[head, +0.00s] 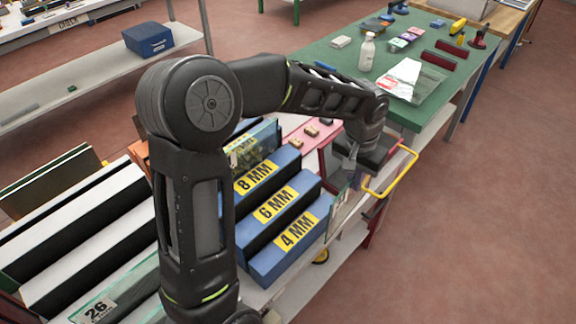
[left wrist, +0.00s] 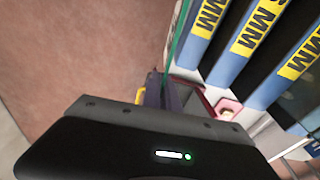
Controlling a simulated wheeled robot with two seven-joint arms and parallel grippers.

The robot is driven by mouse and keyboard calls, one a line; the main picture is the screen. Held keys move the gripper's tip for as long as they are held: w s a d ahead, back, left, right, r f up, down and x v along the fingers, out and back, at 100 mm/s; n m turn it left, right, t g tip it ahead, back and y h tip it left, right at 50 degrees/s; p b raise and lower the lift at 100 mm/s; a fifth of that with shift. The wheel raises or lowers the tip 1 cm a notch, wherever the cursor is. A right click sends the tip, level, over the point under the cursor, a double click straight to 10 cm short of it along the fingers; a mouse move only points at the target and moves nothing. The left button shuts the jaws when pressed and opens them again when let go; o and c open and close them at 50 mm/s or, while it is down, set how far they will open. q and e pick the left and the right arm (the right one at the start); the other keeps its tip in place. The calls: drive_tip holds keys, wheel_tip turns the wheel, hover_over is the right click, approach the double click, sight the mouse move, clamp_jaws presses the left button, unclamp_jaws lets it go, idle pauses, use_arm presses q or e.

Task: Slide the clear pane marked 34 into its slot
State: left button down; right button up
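My left gripper (head: 358,165) is at the right end of the slotted rack, pointing down. It looks shut on a clear, green-edged pane (head: 341,192), which hangs upright beside the 4 MM block; its number is not readable. In the left wrist view the pane's green edge (left wrist: 180,42) runs up from the fingers (left wrist: 160,92). The blue slot blocks are labelled 8 MM (head: 255,176), 6 MM (head: 275,204) and 4 MM (head: 296,232), with dark slots between them. My right gripper is not in view.
A pane marked 26 (head: 100,308) lies at lower left, by a black-and-white rack (head: 75,235). Another pane (head: 252,145) stands behind the 8 MM block. A yellow handle (head: 392,178) juts out at the right. A green table (head: 440,100) with a bottle (head: 367,52) stands behind.

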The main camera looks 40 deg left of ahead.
use_arm(q)
drive_tip(key=s+a+r+p, duration=0.1)
drive_tip(key=s+a+r, duration=0.5)
drive_tip(key=s+a, duration=0.5)
drive_tip(key=shift+s+r+m+p, duration=0.3)
drive_tip(key=shift+s+r+m, duration=0.1)
wheel_tip(320, 180, down, 12)
drive_tip(key=b, duration=1)
drive_tip(key=shift+f, duration=0.1)
drive_tip(key=shift+f, duration=0.4)
drive_tip(key=c, duration=1.6)
unclamp_jaws()
drive_tip(key=shift+o, duration=0.2)
drive_tip(key=shift+r, duration=0.1)
